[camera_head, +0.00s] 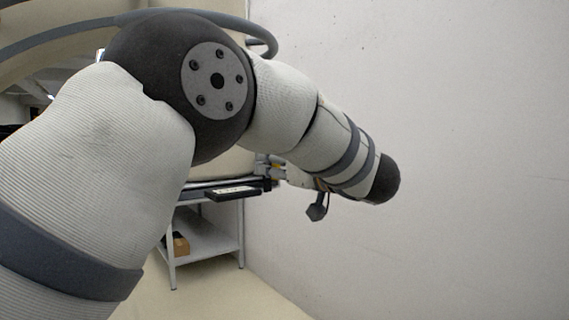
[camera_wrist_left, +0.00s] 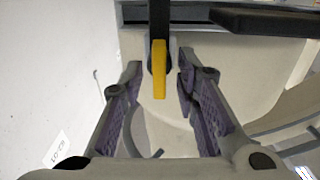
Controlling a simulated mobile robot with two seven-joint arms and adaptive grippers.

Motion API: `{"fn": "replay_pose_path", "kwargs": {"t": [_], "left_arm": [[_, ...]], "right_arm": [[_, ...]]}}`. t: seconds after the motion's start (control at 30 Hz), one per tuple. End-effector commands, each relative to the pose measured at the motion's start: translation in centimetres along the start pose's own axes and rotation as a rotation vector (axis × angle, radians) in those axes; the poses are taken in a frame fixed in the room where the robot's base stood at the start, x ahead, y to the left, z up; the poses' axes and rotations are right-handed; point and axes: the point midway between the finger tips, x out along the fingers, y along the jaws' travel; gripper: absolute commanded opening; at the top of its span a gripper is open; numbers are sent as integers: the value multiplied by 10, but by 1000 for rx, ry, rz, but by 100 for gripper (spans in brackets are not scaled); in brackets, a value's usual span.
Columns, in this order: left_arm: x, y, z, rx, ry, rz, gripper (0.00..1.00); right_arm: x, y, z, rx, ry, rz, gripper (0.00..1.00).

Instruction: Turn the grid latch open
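The latch shows in the left wrist view as a yellow handle (camera_wrist_left: 159,70) pointing down the picture from a black upright piece (camera_wrist_left: 158,18). My left gripper (camera_wrist_left: 160,66) is open, with one purple-padded finger on each side of the handle near the fingertips. A gap shows on both sides, and I see no contact. In the head view my left arm covers most of the latch area. Only a small yellow spot (camera_head: 277,165) shows there beside pale parts, and I cannot tell whether it is the handle. My right gripper is in neither view.
A grey cart (camera_head: 207,233) stands below my left arm, with a brown box (camera_head: 180,244) on its lower shelf. A dark flat object (camera_head: 233,193) is at its top edge. A plain pale wall (camera_head: 460,130) fills the right side.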

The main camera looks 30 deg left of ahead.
Motion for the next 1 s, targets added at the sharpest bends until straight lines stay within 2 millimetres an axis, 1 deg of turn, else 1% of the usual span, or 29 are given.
{"fn": "replay_pose_path", "kwargs": {"t": [0.1,0.13,0.17,0.2,0.23,0.27,0.5,0.67,0.87,1.0], "left_arm": [[0,0,0,0,0,0,28],[0,0,0,1,0,0,24],[0,0,0,0,0,0,17],[0,0,0,0,0,0,8],[0,0,0,0,0,0,1],[0,0,0,1,0,0,0],[0,0,1,-6,-1,0,0],[0,0,1,-50,-2,0,0],[0,-2,1,-177,-2,-2,0],[0,-3,2,-304,-3,-1,0]], "right_arm": [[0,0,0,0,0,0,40],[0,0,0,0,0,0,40],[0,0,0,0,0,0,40],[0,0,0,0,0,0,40],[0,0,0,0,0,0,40],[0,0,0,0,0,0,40],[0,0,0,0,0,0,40],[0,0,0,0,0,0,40],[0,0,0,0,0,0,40],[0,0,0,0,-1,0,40]]}}
